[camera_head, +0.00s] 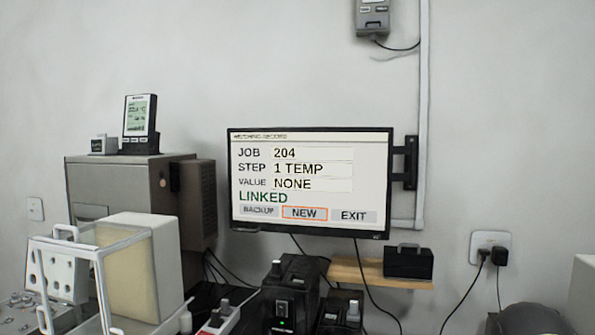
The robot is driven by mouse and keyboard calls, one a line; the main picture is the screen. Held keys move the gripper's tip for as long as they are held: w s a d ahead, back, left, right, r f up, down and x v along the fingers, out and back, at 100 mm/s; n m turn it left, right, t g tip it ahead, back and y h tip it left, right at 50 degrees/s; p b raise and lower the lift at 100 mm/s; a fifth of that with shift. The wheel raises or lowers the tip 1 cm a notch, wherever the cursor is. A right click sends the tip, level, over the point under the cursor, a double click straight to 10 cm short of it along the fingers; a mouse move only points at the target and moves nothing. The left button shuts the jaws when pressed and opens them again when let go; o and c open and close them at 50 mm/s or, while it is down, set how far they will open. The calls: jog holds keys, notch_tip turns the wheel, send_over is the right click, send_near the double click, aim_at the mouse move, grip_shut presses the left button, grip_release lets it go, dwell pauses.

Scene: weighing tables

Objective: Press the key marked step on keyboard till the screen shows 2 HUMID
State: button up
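The screen (309,222) hangs on the wall in the middle of the view. It reads JOB 204, STEP 1 TEMP, VALUE NONE, with LINKED in green below. Its bottom row shows BACKUP, NEW and EXIT, and NEW has an orange outline. I cannot make out a keyboard or a key marked step. My gripper is not in view.
A clear-sided weighing case (133,270) stands at the lower left, before a brown-grey cabinet (115,185) bearing a small display (139,117). Black devices (290,290) fill the lower middle. A black box (408,262) sits on a wooden shelf (360,273). A wall socket (490,243) holds plugs.

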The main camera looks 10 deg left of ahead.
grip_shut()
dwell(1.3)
